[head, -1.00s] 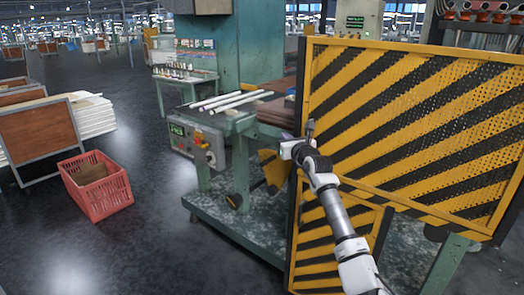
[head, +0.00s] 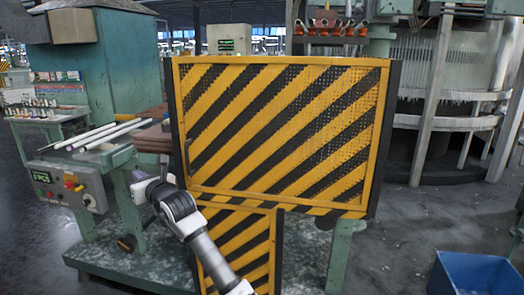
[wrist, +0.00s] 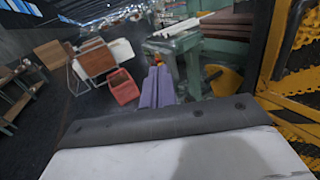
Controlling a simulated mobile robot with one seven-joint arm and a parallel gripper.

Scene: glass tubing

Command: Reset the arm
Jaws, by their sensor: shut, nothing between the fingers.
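My arm reaches up from the lower middle of the head view, its outer end in front of the left edge of a yellow-and-black striped guard panel (head: 285,130). In the wrist view the two purple fingers of my gripper (wrist: 158,72) lie together, pointing away, with nothing held between them.
Left of the arm stands a green machine table with white tubes (head: 108,133) and a control box (head: 68,187). The striped panel is close to the arm. A blue bin (head: 475,275) is on the floor at lower right.

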